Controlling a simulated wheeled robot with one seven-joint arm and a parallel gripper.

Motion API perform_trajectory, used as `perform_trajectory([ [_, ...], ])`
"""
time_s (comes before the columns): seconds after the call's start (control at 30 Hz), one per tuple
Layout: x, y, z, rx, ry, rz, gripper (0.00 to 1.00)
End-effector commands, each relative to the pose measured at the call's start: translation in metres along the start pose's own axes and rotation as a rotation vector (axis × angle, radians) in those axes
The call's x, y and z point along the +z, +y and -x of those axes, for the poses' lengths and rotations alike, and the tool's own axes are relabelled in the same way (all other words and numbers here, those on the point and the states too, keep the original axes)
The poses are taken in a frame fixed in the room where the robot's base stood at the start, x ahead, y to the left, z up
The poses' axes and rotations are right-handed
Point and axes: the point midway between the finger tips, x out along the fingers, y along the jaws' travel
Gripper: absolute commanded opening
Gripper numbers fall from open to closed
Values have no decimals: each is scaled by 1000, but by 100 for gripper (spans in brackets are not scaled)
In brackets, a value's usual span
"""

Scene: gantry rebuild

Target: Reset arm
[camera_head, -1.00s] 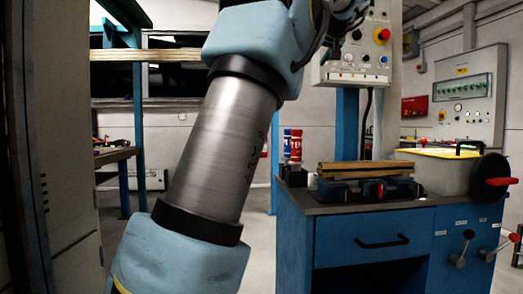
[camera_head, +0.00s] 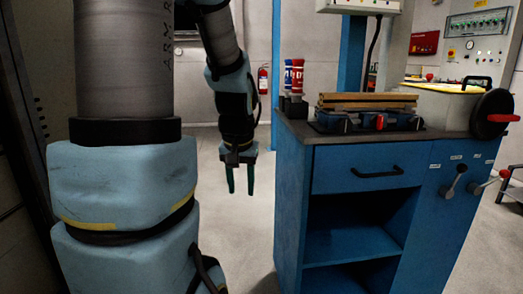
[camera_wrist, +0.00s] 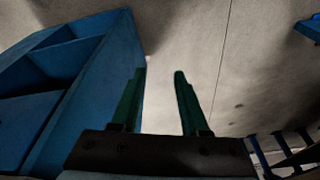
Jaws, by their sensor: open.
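My gripper (camera_head: 240,181) hangs from my arm in the head view, left of the blue cabinet, with its two green fingers pointing down. The fingers are apart and nothing is between them. In the wrist view my gripper (camera_wrist: 160,95) shows the same two green fingers spread over bare grey floor. The gripper is apart from the cabinet.
A blue cabinet (camera_head: 294,215) with a drawer and open shelves stands right of my gripper; it also fills the left of the wrist view (camera_wrist: 95,85). On its top are wooden bars (camera_head: 368,100) and red and blue cans (camera_head: 293,76). A fire extinguisher (camera_head: 263,79) hangs behind. The floor between is clear.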

Motion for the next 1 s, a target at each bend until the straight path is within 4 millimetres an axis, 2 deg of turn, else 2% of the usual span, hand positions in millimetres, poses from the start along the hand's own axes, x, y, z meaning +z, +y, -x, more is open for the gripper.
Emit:
perform_trajectory([
  [0.03, 21, -3, -6, 7, -25, 15, 45],
  [0.1, 47, -4, -13, 17, -57, 28, 45],
  [0.2, 83, -6, -21, 30, -98, 49, 45],
  [0.23, 86, -6, -15, 32, -102, 49, 45],
  [0.3, 77, -6, 3, 32, -96, 45, 45],
  [0.57, 64, -8, 55, 31, -96, 44, 45],
  [0.8, 47, -10, 122, 31, -96, 44, 45],
  [0.9, 43, -11, 140, 31, -96, 44, 45],
  [1.0, 41, -11, 150, 31, -96, 44, 45],
])
